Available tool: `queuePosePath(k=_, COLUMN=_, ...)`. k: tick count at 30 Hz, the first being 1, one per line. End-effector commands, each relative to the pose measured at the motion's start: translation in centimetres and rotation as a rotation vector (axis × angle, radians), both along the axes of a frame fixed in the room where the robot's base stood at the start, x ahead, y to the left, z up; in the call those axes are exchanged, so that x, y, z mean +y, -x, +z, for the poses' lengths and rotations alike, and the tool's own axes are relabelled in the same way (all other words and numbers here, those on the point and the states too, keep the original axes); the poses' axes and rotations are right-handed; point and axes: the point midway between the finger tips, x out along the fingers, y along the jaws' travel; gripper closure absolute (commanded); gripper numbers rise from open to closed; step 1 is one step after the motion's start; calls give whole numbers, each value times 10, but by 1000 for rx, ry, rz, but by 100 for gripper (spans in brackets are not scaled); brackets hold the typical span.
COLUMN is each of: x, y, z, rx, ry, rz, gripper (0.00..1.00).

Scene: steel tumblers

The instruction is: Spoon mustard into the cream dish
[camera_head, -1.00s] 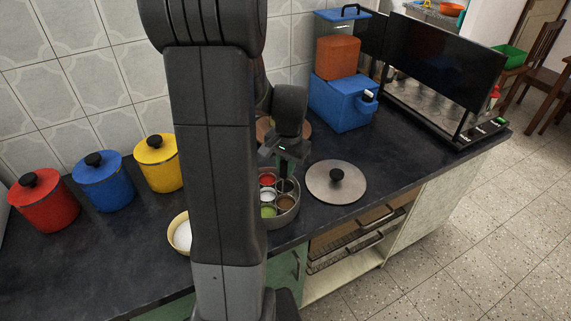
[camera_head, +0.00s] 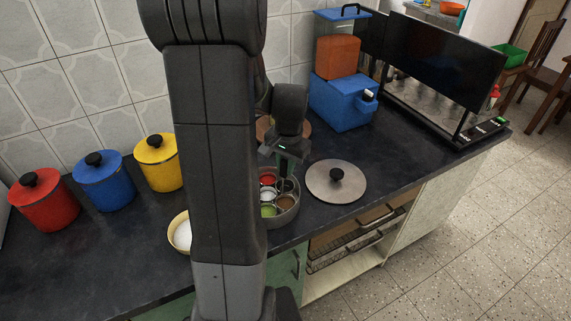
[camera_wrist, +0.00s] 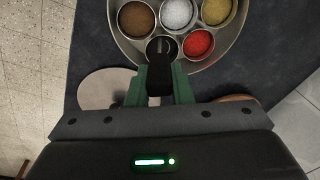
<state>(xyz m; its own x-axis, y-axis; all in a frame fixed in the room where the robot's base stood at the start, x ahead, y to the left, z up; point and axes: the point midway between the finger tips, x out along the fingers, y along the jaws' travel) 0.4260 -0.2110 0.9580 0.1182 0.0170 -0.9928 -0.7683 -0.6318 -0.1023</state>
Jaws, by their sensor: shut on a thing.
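A round steel spice box (camera_head: 285,217) on the dark counter holds several small cups; it also fills the top of the wrist view (camera_wrist: 243,45). My gripper (camera_head: 287,164) is above its far side, shut on the black handle of a spoon (camera_wrist: 160,75). In the wrist view, the spoon reaches down into or over a cup with dark contents (camera_wrist: 153,47), probably the mustard; its bowl is hard to make out. Other cups hold red, white, yellow-green and brown powders. The cream dish (camera_head: 173,238), with white inside, stands left of the box, partly hidden by my arm.
A steel lid (camera_head: 335,182) with a black knob lies right of the box. Red, blue and yellow canisters (camera_head: 157,165) line the wall at left. The front counter edge is close to the box.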

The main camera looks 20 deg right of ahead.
Motion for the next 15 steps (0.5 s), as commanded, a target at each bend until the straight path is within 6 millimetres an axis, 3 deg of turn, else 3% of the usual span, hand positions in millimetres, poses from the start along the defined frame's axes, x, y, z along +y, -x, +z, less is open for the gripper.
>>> queuePosePath(k=15, x=-1, y=5, z=43, rx=-1, ry=0, rz=0, gripper=99)
